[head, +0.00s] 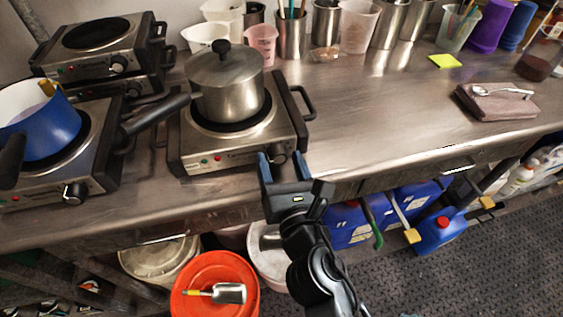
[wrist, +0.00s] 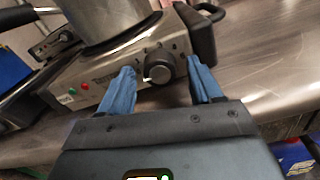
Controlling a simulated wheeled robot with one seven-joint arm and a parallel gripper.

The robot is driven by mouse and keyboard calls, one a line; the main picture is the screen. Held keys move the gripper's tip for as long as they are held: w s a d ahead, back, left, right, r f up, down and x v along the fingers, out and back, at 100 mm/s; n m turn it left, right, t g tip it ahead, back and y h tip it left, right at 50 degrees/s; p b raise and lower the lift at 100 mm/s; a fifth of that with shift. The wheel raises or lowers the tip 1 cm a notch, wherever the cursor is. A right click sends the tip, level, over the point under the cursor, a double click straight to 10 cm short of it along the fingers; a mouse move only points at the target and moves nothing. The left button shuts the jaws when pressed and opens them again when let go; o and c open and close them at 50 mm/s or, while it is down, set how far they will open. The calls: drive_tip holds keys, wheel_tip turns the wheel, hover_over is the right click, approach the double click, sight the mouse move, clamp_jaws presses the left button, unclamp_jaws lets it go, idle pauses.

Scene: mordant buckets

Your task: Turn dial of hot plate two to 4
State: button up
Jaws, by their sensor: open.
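A hot plate (head: 235,155) with a steel body stands near the bench's front edge, with a lidded steel pot (head: 226,88) on it. In the wrist view its front panel (wrist: 100,82) shows a round dark dial (wrist: 158,66) and red and green lights. My gripper (head: 281,158) is open at the front right of this hot plate. In the wrist view my gripper (wrist: 160,70) has its blue fingers on either side of the dial, with gaps visible. Contact with the dial is not seen.
A second hot plate (head: 97,178) with a blue pot (head: 45,128) stands to the left; the steel pot's long handle (head: 155,113) reaches toward it. Stacked hot plates (head: 100,65) stand behind. Buckets (head: 215,275) stand below.

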drive_tip(key=c, duration=1)
drive_tip(key=shift+c, duration=0.2)
